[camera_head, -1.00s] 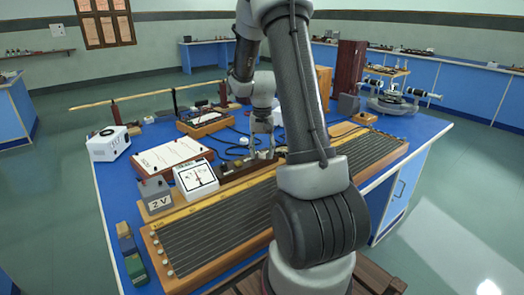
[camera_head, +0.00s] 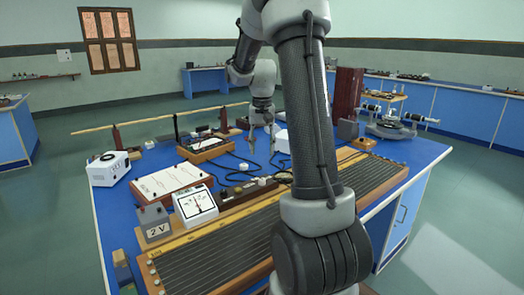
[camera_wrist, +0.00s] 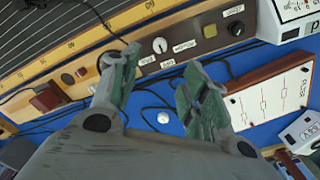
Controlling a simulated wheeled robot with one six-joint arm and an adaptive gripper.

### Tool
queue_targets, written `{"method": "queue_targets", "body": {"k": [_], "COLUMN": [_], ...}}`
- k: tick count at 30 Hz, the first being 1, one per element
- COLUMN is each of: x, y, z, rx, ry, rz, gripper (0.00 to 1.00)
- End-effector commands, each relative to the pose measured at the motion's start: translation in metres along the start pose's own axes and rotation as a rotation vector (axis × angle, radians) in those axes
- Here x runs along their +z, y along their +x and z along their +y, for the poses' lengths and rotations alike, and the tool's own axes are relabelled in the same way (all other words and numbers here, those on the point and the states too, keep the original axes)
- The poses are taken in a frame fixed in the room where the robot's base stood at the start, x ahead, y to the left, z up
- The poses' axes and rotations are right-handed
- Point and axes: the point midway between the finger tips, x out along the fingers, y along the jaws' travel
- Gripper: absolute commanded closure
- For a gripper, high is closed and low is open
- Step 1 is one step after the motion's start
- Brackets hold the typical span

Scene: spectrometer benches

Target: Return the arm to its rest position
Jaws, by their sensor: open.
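My gripper (camera_head: 261,136) hangs above the blue bench (camera_head: 357,193) in the head view, pointing down, with its fingers apart and nothing between them. In the wrist view my gripper (camera_wrist: 160,85) also shows open and empty, with blue bench top, black cables and a small white knob (camera_wrist: 163,117) visible below and between the fingers. My arm rises in front of the bench and bends over it, hiding part of the bench's middle. The gripper is clear of the things under it as far as I can see.
A long wire board (camera_head: 230,235) lies along the front. A meter (camera_head: 196,206), a 2V battery (camera_head: 154,222), a circuit board (camera_head: 173,180) and a white box (camera_head: 108,168) stand at the left. A spectrometer (camera_head: 396,122) stands at the right. The air above the bench's left is open.

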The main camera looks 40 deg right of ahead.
Motion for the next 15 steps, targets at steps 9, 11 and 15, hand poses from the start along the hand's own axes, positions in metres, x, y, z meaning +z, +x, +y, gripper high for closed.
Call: {"method": "queue_targets", "body": {"k": [9,11,15], "x": [0.0,0.0,0.0067], "y": [0.0004,0.0004,0.006], "z": [0.0,0.0,0.0024], "rx": [0.0,0.0,0.005], "ry": [0.0,-0.002,-0.071], "rz": [0.0,0.0,-0.017], "gripper": [0.54,0.54,0.54]}}
